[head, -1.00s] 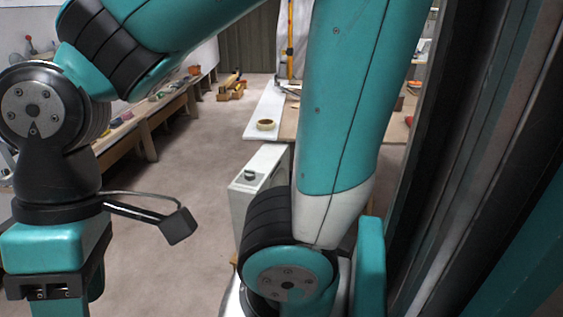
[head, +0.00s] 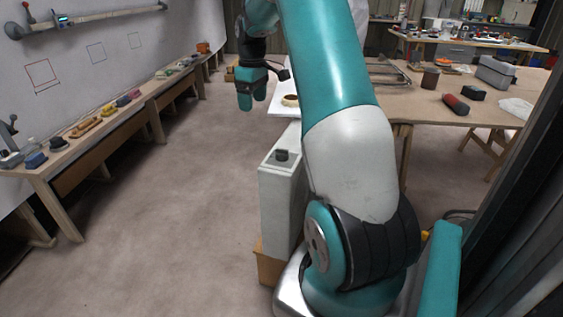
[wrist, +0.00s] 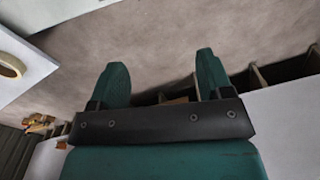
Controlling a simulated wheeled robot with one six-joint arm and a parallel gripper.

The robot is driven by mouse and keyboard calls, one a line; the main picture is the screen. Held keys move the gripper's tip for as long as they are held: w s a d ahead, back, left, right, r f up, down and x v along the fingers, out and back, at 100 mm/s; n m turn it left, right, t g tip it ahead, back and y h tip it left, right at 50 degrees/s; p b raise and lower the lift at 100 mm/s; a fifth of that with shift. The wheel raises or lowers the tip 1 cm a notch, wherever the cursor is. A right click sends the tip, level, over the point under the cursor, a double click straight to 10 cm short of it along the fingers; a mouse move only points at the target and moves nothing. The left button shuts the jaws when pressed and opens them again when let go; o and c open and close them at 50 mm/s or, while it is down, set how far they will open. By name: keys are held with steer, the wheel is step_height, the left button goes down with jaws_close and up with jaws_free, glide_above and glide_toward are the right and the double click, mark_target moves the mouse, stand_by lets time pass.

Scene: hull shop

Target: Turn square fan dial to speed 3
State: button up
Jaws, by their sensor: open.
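A pale, narrow box-like fan housing (head: 279,205) stands upright on a low wooden block, left of my arm's base. A small dark dial (head: 282,155) sits on its top face. I cannot read any speed marks or the dial's setting. My gripper (head: 252,103) hangs fingers down beyond the fan and a little left, apart from the dial. In the wrist view my gripper's two teal fingers (wrist: 162,72) are spread with nothing between them. The fan and dial do not show in the wrist view.
A yellowish ring (head: 290,100) lies on a white board beyond the fan; it also shows in the wrist view (wrist: 10,66). A long bench (head: 125,118) with tools runs along the left wall. A worktable (head: 440,103) stands at right. The floor left of the fan is clear.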

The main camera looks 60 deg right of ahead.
glide_toward(282, 149)
steer(key=shift+m, duration=0.4)
step_height(282, 149, down, 11)
steer(key=shift+w+r+b, duration=0.1)
steer(key=shift+b, duration=0.45)
steer(key=c, duration=0.9)
steer(key=shift+a, duration=0.2)
steer(key=shift+d, duration=0.1)
